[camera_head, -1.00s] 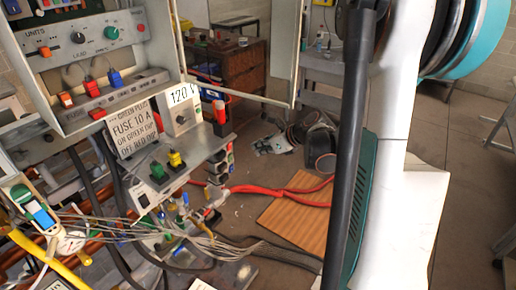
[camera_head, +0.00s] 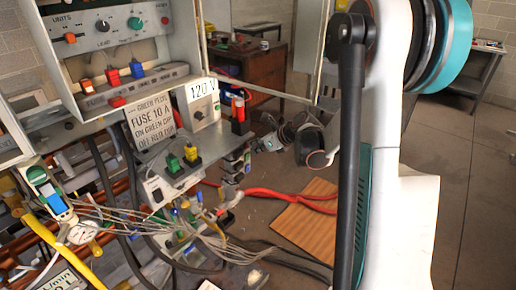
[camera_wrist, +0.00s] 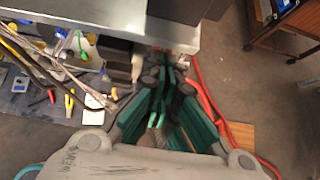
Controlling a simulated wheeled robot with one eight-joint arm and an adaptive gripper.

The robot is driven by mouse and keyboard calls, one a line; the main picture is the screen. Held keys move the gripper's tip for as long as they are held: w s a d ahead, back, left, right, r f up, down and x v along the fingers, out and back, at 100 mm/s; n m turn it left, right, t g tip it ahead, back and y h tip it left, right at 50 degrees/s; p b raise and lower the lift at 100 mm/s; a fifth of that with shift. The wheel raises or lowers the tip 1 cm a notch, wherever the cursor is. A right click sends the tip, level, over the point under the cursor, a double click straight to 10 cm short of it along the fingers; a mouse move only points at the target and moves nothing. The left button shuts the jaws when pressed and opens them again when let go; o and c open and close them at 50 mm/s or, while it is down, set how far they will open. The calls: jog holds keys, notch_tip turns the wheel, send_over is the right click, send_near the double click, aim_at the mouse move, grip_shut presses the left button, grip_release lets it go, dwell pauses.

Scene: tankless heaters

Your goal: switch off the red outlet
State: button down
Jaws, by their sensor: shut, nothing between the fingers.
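The electrical panel (camera_head: 80,50) stands at the left of the head view, with knobs above a row of orange, red and blue pieces. The red piece (camera_head: 112,76) is in the middle of that row, and another small red part (camera_head: 117,102) is on the ledge below. A red-topped black piece (camera_head: 238,108) stands by the 120 V box (camera_head: 203,100). I cannot tell which is the red outlet or its switch state. My gripper (camera_wrist: 164,85) is shut and empty in the wrist view, beside and below a grey metal edge (camera_wrist: 90,22). No red outlet shows there.
Green and yellow plugs (camera_head: 190,155) sit on the lower shelf, with loose wires (camera_head: 150,222) below. A red cable (camera_head: 270,194) and wooden board (camera_head: 306,210) lie on the floor. The right-hand floor (camera_head: 470,180) is mostly clear. A wooden cabinet (camera_head: 258,70) stands behind.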

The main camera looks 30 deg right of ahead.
jog(key=shift+w+a+r, duration=0.15)
jog(key=shift+w+r, duration=0.1)
jog(key=shift+w, duration=0.15)
jog(key=shift+r, duration=0.15)
